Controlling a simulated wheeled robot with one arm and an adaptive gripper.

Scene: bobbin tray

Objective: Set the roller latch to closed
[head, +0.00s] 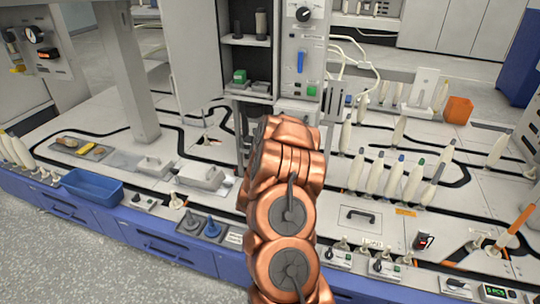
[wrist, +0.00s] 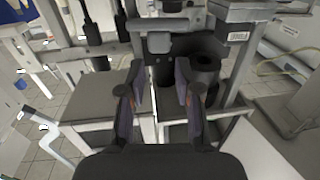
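My gripper (wrist: 160,78) is open in the wrist view, with its two dark fingers apart and nothing visible between them. Just beyond the fingertips is a grey block with a short horizontal bar (wrist: 157,43); I cannot tell whether this is the roller latch or how it is set. A dark cylinder (wrist: 204,70) stands to the right of the fingers. In the head view my copper arm reaches toward the cabinet's base and hides my gripper. A panel with a blue handle (head: 300,62) and a black dial is on the cabinet's right.
The cabinet door (head: 193,55) stands open on the left of the shelves. A grey post (head: 126,70) rises further left. A blue bin (head: 92,186) sits at the bench's front edge. Several upright bobbins crowd the right side, with an orange box (head: 458,109) behind them.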

